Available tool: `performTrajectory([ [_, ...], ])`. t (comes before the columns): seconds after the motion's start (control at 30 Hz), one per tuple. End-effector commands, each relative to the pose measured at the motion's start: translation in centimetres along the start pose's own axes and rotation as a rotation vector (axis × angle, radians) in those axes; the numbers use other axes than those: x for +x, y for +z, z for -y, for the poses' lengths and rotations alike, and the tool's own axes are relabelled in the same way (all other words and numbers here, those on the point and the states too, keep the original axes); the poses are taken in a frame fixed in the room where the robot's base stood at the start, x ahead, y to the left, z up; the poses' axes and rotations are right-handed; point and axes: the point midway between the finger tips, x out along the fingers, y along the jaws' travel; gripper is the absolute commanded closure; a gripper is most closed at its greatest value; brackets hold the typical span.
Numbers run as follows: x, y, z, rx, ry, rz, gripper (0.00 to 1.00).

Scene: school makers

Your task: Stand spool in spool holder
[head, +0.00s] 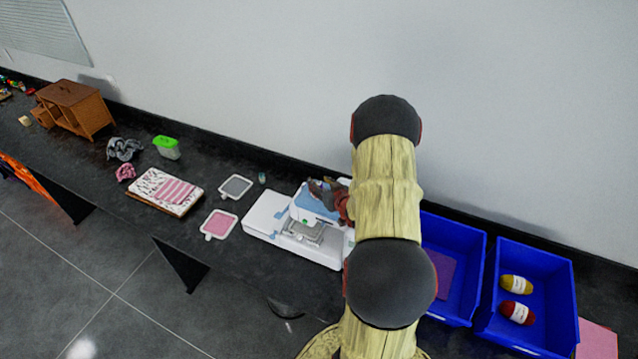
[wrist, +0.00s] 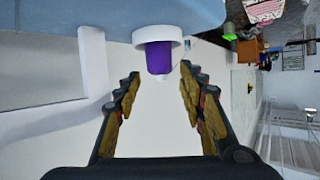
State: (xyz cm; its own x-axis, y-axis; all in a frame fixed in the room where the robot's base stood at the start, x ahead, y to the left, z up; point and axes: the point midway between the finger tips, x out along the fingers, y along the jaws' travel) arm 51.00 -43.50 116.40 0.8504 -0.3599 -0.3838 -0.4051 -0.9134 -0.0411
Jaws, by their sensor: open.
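The spool shows in the wrist view as a purple cylinder (wrist: 159,58) with a white ring (wrist: 158,34) around its upper end in the picture. It is close to the pale blue and white body of the machine. I cannot tell whether the white ring is part of the spool or of the spool holder. My gripper (wrist: 158,92) is open, with a finger on each side and the purple cylinder just beyond the tips, apart from them. In the head view my gripper (head: 333,197) is over the white and blue sewing machine (head: 265,217). The spool is hidden there.
Left of the machine lie a pink framed pad (head: 218,224), a grey one (head: 235,186) and folded cloth (head: 165,188). A wall runs behind the counter.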

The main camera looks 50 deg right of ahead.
Motion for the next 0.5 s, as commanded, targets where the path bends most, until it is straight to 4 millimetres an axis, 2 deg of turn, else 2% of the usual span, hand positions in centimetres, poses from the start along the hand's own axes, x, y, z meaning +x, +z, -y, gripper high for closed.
performTrajectory([
  [0.3, -6.3, 0.2, -0.2, 0.002, 0.004, 0.0, 0.6],
  [0.5, -9.2, 0.2, -0.1, 0.002, 0.002, 0.001, 0.6],
])
